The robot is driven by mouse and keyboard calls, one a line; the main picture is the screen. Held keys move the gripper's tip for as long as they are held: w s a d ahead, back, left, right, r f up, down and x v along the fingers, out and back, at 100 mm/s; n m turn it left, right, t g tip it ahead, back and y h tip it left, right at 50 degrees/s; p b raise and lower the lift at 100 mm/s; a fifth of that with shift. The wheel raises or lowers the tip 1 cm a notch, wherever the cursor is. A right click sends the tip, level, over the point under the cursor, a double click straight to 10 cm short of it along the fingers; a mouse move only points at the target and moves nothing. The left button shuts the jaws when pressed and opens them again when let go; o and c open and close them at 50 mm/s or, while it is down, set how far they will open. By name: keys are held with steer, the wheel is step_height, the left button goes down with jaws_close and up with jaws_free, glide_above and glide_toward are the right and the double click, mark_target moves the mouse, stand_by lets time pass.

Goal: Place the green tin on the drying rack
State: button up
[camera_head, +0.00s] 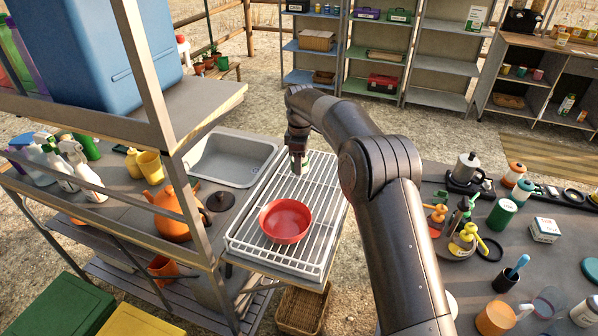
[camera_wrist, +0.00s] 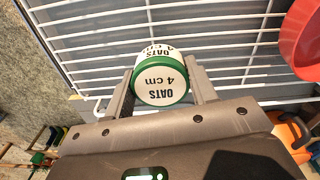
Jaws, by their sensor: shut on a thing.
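The green tin (camera_wrist: 162,82) has a white lid reading "OATS 4 cm", a green rim and a white label. It sits between the fingers of my gripper (camera_wrist: 161,88), which is shut on it. In the head view my gripper (camera_head: 298,158) points down over the far part of the drying rack (camera_head: 262,247), and only a small bit of the tin shows. The rack is white wire and its bars (camera_wrist: 90,42) run beyond the tin in the wrist view. I cannot tell whether the tin touches the bars.
A red bowl (camera_head: 286,220) stands on the near part of the rack, and shows at right in the wrist view (camera_wrist: 305,40). A sink (camera_head: 232,158) and an orange teapot (camera_head: 172,213) are to the left. The rack's middle, between bowl and gripper, is clear.

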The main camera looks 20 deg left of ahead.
mark_target(299, 179)
steer(key=shift+a+f, duration=0.25)
steer(key=shift+f, duration=1.85)
steer(key=shift+f, duration=0.15)
steer(key=o, duration=1)
step_height(299, 179, up, 12)
steer(key=shift+f, duration=0.25)
steer(key=shift+r, duration=0.4)
